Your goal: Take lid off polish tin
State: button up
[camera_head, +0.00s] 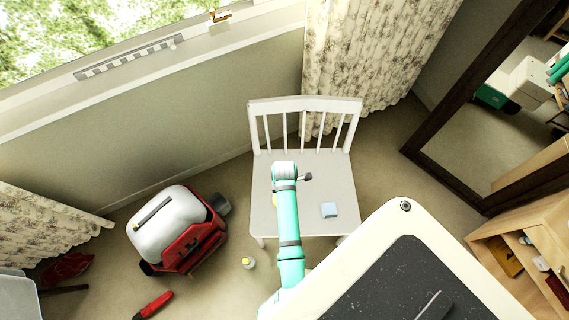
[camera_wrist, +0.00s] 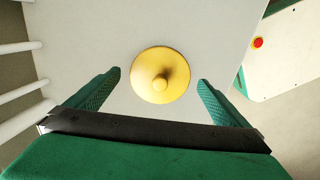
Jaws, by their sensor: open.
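The polish tin's round yellow lid (camera_wrist: 160,75), with a raised knob in its middle, is seen from above in the wrist view. It lies over the white chair seat (camera_head: 309,165); the tin body beneath it is hidden. In the head view only a sliver of yellow (camera_head: 274,200) shows beside my arm. My gripper (camera_wrist: 160,77) is open above the lid, with one green finger on each side and clear gaps between. It holds nothing. In the head view my wrist hides the fingers.
A light blue block (camera_head: 329,209) sits on the seat right of my arm. The chair's slatted back (camera_head: 305,104) rises behind. A white and red case (camera_head: 178,230), a small yellow-capped bottle (camera_head: 249,263) and a red tool (camera_head: 153,305) are on the floor. A shelf (camera_head: 530,235) stands right.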

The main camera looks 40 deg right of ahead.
jog(key=c, duration=1.1)
jog(key=shift+r, duration=0.15)
